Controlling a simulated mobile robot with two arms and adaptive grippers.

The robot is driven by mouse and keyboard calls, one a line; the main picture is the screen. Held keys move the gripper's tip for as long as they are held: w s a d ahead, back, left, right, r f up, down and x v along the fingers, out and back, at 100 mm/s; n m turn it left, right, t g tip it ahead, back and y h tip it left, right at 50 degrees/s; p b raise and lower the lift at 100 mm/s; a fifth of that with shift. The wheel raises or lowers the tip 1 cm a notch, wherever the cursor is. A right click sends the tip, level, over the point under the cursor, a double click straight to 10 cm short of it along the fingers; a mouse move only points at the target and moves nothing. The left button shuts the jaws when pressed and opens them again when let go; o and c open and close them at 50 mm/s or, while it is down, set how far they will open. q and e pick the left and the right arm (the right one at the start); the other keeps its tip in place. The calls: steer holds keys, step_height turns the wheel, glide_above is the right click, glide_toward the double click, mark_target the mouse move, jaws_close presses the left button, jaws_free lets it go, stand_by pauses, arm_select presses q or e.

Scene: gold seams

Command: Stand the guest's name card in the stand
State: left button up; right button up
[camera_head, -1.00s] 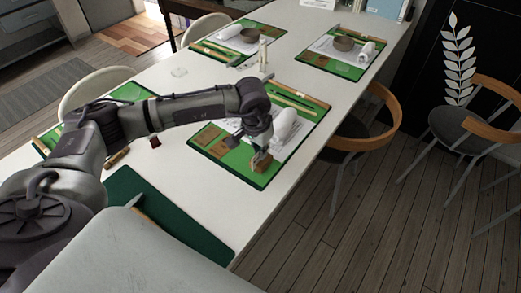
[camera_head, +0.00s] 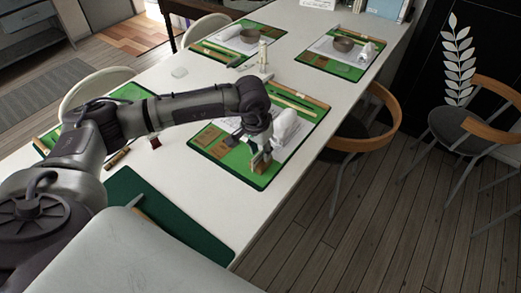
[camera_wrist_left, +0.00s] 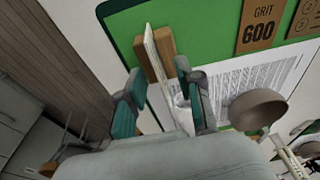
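The wooden stand (camera_head: 262,165) sits near the front corner of the closest green mat. In the left wrist view its wood (camera_wrist_left: 141,56) shows on both sides of a thin pale name card (camera_wrist_left: 153,52). The card is seen nearly edge-on and looks upright in the stand's slot; how deep it sits cannot be told. My left gripper (camera_head: 257,150) is just above the stand. Its two teal-padded fingers (camera_wrist_left: 160,78) are spread either side of the card, with gaps visible. My right gripper is not in view.
The mat (camera_head: 248,177) also holds tan grit cards (camera_head: 207,140), a printed sheet (camera_wrist_left: 240,78), a white rolled cloth (camera_head: 285,125) and a brown bowl (camera_wrist_left: 258,108). A small cream bottle (camera_head: 263,55) stands behind. A dark green mat (camera_head: 165,220) lies in front.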

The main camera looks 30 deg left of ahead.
arm_select(q)
steer(key=shift+s+r+p, duration=0.2)
steer(key=shift+r+p, duration=0.4)
steer(key=shift+r, duration=0.8)
steer(key=shift+s+r+p, duration=0.2)
steer(key=shift+r+p, duration=0.45)
steer(key=shift+r, duration=0.7)
steer(key=shift+s+r+p, duration=0.2)
steer(key=shift+r+p, duration=0.4)
steer(key=shift+r, duration=0.8)
steer(key=shift+a, duration=0.1)
step_height(320, 180, up, 6)
steer(key=shift+f+p, duration=0.1)
steer(key=shift+p, duration=1.1)
